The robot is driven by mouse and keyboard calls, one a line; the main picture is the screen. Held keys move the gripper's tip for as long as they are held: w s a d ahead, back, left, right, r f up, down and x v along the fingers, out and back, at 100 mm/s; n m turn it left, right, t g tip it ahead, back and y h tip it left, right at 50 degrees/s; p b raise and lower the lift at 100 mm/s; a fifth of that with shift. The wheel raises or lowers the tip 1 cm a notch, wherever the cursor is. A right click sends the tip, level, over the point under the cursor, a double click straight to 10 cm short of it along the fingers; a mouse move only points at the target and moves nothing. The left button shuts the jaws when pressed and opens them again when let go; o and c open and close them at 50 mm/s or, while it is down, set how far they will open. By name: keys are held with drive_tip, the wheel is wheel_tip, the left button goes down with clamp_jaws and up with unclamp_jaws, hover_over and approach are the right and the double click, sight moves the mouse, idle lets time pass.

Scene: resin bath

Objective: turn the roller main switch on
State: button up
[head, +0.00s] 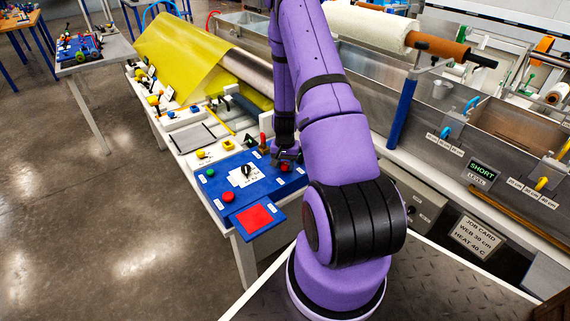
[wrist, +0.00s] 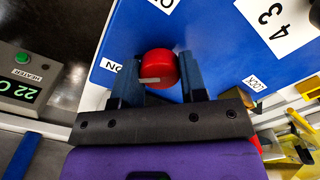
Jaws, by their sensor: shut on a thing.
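A red rotary knob (wrist: 160,66) with a pale pointer mark sits on the blue control panel (wrist: 215,45). In the wrist view the mark points left, toward the side with the ON label (wrist: 116,66). Another white label (wrist: 164,4) is above the knob, partly cut off. My gripper (wrist: 161,76) is shut on the red knob, one dark finger on each side. In the head view my gripper (head: 287,157) is at the right end of the blue panel (head: 213,184), and the knob shows just below it, partly hidden.
The panel also carries a green button (head: 210,173), a red button (head: 228,197) and a black dial on a white plate (head: 238,182). A red square (head: 255,217) is at its front. A heater display (wrist: 20,88) is nearby. Metal baths stand to the right; open floor lies left.

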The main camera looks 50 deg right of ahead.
sight(285, 163)
idle(0.5)
drive_tip(key=o, duration=0.9)
wheel_tip(285, 163, up, 11)
drive_tip(key=shift+f, duration=0.1)
idle(0.4)
